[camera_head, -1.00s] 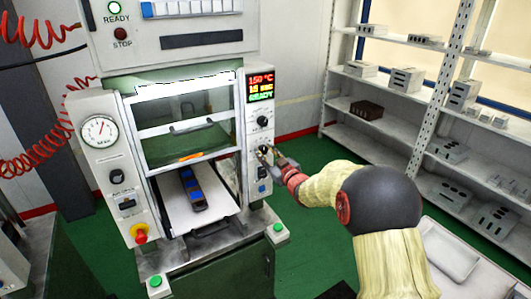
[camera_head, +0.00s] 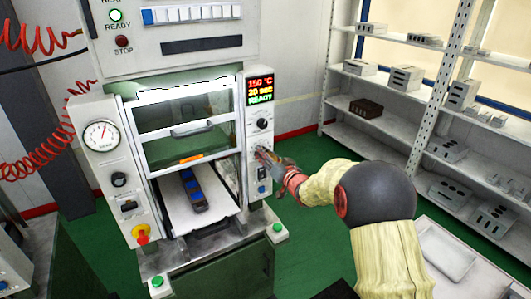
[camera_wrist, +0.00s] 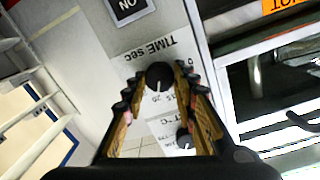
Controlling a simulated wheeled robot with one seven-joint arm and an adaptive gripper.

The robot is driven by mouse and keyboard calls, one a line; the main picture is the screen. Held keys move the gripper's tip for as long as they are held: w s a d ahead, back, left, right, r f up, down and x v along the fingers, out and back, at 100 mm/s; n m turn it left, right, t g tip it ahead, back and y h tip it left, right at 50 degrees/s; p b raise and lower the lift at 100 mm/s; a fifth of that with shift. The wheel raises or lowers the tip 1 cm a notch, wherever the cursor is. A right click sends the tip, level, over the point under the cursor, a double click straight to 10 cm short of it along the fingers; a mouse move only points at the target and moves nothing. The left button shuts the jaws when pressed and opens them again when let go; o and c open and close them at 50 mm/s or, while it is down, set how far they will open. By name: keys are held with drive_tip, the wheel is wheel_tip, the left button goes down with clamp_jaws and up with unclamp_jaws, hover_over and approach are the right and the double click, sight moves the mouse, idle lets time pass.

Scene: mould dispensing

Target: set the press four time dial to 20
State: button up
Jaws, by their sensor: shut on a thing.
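The press (camera_head: 200,60) has a right-hand panel with a display (camera_head: 260,89); it reads 150 °C, a middle line that looks like 20 sec, and READY. The black time dial (camera_wrist: 159,77) shows in the wrist view beside a label (camera_wrist: 155,50) reading "TIME sec". My gripper (camera_head: 266,157) is at the panel, below the upper black knob (camera_head: 262,124), and covers the time dial in the head view. In the wrist view its two fingers are shut on the dial from both sides. The dial's pointer against its scale is hard to read.
A second black knob (camera_wrist: 184,138) sits close to the time dial, near the fingers. A rocker switch (camera_head: 262,172) is below my gripper. A dark bar with blue parts (camera_head: 193,190) lies on the white press plate (camera_head: 220,200). Shelves (camera_head: 400,140) stand at right.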

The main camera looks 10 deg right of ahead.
drive_tip(key=shift+r, duration=0.1)
idle(0.3)
drive_tip(key=o, duration=1.1)
drive_tip(key=shift+o, duration=0.2)
drive_tip(key=shift+s, duration=0.15)
drive_tip(key=v, duration=1.1)
drive_tip(key=shift+s, duration=0.35)
drive_tip(key=shift+d, duration=0.1)
